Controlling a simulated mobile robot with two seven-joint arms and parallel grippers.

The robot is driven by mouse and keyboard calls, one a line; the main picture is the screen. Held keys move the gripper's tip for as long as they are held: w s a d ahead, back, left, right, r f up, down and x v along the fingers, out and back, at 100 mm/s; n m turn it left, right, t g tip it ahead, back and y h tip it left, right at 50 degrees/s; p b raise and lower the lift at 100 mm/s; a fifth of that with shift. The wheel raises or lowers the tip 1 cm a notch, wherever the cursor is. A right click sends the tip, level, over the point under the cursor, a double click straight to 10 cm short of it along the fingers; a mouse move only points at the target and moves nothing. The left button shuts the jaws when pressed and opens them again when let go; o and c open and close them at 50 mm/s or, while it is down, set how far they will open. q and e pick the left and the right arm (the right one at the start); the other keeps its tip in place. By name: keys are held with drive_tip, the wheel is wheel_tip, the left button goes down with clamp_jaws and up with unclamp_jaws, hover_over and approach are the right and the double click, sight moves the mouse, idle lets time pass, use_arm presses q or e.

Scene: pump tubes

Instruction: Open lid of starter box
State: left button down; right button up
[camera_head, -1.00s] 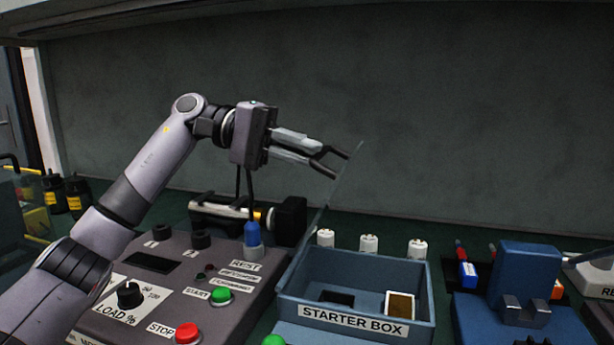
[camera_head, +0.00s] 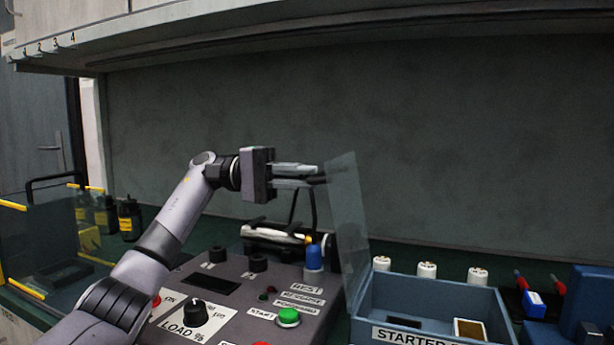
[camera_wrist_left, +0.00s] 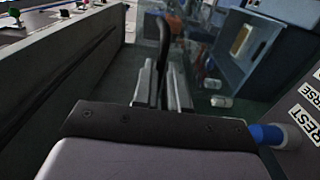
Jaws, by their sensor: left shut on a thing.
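The starter box (camera_head: 440,338) is a blue open-topped tray at the lower right of the head view. Its clear lid (camera_head: 350,220) stands nearly upright along the box's left side, leaning slightly left. My right gripper is not in view.
Left of the box is a grey control panel with a black knob (camera_head: 195,313) and a green button (camera_head: 288,317). White cylinders (camera_head: 427,270) stand behind the box. A blue fixture (camera_head: 590,300) is at far right. The space above the box is clear.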

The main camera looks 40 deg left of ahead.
use_arm(q)
drive_tip(key=shift+d+f, duration=0.1)
drive_tip(key=shift+f, duration=0.85)
drive_tip(key=c, duration=1.2)
unclamp_jaws()
drive_tip(key=shift+d, duration=0.1)
drive_tip(key=shift+o, duration=0.2)
drive_tip(key=shift+r, duration=0.1)
drive_tip(key=shift+a+r, duration=0.15)
drive_tip(key=shift+a, duration=0.15)
drive_tip(key=p+v, duration=0.1)
drive_tip(key=v, duration=0.6)
